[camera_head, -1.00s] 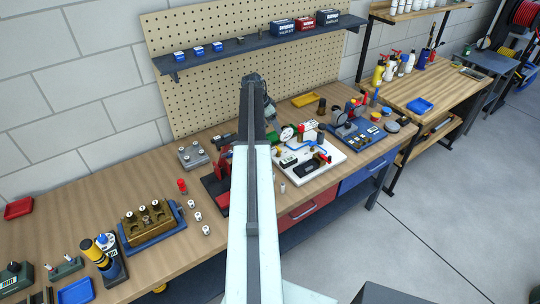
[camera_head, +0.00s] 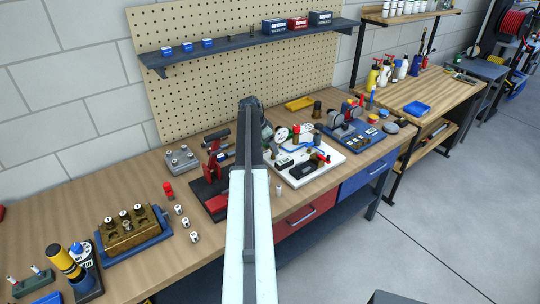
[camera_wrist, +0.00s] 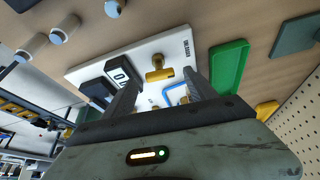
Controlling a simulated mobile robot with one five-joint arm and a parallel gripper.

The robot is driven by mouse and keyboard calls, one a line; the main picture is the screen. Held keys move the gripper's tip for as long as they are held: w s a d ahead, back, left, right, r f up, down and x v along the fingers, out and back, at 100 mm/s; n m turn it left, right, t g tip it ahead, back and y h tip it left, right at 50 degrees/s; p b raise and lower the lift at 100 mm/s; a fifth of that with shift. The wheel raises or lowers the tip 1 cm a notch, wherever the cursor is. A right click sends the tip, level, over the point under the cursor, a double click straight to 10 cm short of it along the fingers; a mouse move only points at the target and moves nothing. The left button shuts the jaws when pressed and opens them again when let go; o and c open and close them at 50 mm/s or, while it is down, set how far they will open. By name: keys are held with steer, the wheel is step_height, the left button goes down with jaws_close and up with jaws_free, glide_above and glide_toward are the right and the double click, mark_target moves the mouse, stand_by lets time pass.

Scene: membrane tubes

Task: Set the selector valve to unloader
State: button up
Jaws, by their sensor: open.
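A white board (camera_head: 328,163) lies on the bench, carrying several fittings and a blue tube; my arm covers its left part. In the wrist view the white board (camera_wrist: 95,70) carries a brass T-shaped handle (camera_wrist: 159,74), which looks like the selector valve, and a dark block marked "0" (camera_wrist: 119,75). In the head view my arm hides the fingertips.
In the wrist view a green tray (camera_wrist: 230,65) lies beside the board. In the head view a red fixture (camera_head: 212,180) stands left of my arm and a blue-based fixture (camera_head: 350,138) right of the board. A shelf (camera_head: 240,48) hangs above on the pegboard.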

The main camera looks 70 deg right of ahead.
steer(key=shift+s+d+f, duration=0.15)
steer(key=shift+d+f, duration=0.05)
steer(key=shift+f, duration=0.5)
steer(key=shift+r, duration=0.1)
steer(key=c, duration=1.4)
steer(key=shift+s+n, duration=0.1)
steer(key=shift+n, duration=0.6)
steer(key=o, duration=1.4)
steer(key=shift+h, duration=0.3)
steer(key=shift+a+r, duration=0.1)
steer(key=shift+r, duration=0.05)
